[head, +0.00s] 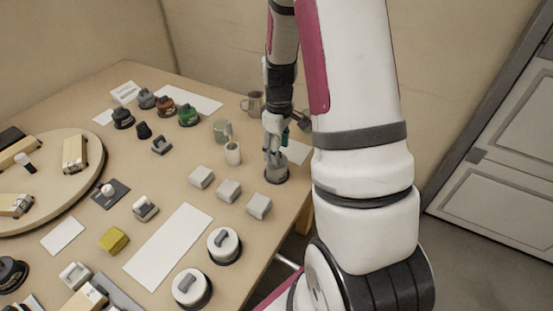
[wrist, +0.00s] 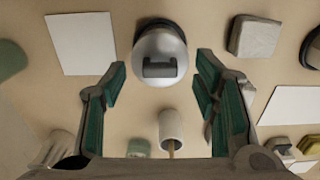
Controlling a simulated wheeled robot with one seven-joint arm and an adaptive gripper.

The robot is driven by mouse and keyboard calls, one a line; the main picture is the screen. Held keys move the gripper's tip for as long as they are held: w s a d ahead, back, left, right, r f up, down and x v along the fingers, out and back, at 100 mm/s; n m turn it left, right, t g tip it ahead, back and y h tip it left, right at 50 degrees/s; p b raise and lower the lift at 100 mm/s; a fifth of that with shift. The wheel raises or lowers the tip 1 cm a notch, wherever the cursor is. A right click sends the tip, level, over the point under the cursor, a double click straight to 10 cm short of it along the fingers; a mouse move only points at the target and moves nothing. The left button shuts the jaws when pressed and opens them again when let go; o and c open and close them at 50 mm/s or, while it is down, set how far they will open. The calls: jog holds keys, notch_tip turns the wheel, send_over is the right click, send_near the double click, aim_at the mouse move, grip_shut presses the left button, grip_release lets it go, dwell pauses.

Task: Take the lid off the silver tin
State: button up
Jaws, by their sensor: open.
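The silver tin (head: 277,176) stands upright near the table's right edge in the head view, partly covered by my gripper (head: 273,152). In the wrist view, the tin's pale round lid (wrist: 160,68) has a dark, bar-like handle (wrist: 160,67) on top. The lid appears seated on the tin. My gripper (wrist: 160,63) is open, with its green-padded fingers to the left and right of the lid in the picture. No contact with the lid or handle shows. The exact height of the fingertips above it is hard to tell.
A white cup (head: 233,154) and a green cup (head: 220,128) stand left of the tin. Pale blocks (head: 259,206) sit in front of it. Two white lidded tins (head: 224,246) stand nearer the front. A white sheet (head: 168,247) lies bare on the table.

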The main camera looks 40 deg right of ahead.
notch_tip(320, 180, down, 2)
jog(key=shift+f, duration=0.2)
jog(key=c, duration=1)
jog(key=shift+o, duration=0.2)
jog(key=shift+r, duration=0.1)
